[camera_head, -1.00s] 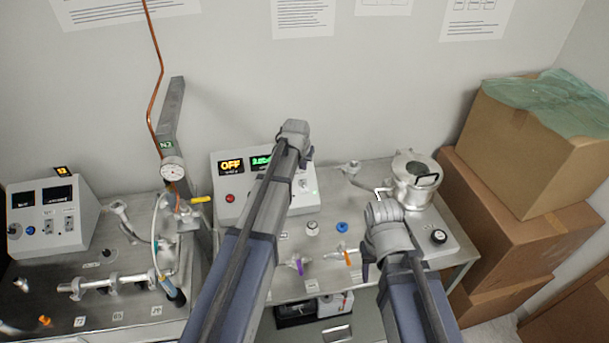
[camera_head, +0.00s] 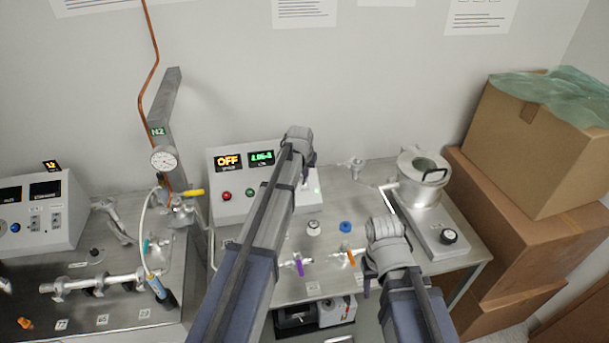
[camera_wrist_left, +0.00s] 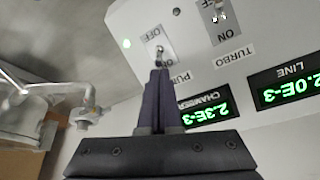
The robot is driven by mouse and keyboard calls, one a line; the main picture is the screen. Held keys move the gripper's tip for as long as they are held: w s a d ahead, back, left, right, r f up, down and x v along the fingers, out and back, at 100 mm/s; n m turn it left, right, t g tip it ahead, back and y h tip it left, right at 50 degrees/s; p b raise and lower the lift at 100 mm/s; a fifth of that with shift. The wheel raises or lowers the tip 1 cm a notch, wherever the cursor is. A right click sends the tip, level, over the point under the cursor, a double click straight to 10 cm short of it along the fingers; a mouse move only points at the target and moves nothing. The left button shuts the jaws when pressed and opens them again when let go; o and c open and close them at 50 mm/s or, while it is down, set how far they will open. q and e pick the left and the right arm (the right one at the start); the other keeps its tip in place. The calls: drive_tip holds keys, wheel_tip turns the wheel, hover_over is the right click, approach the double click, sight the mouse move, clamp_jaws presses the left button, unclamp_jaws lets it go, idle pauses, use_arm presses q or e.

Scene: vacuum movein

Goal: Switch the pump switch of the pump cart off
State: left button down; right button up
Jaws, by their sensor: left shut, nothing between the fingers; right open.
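The pump cart's control box (camera_head: 232,203) stands at the back of the middle bench, with an orange OFF display and a green number display. In the left wrist view, the pump switch (camera_wrist_left: 160,50) is a small metal toggle beside an OFF label and a partly hidden PUMP label. I cannot tell which way its lever points. My left gripper (camera_head: 309,161) is shut and empty in front of the box's right part. Its fingertips (camera_wrist_left: 157,73) are right at the toggle; contact is unclear. My right gripper (camera_head: 368,284) is open above the bench's front right.
A second toggle (camera_wrist_left: 217,12) with an ON label sits beside the TURBO label. A lit green lamp (camera_wrist_left: 127,43) is near the pump switch. A metal chamber (camera_head: 421,180) stands right of the box. Coloured valves (camera_head: 299,266) lie in front. Cardboard boxes (camera_head: 535,155) stack at the right.

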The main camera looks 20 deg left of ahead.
use_arm(q)
drive_tip(key=shift+w+f, duration=0.15)
drive_tip(key=shift+f, duration=0.2)
drive_tip(key=shift+s+d+t+b, duration=0.1)
drive_tip(key=shift+s+t+b, duration=0.1)
drive_tip(key=shift+t+b, duration=0.15)
drive_tip(key=shift+s+d+f+t+y+b, duration=0.1)
drive_tip(key=shift+s+t+y+b, duration=0.15)
drive_tip(key=shift+t+y+b, duration=0.3)
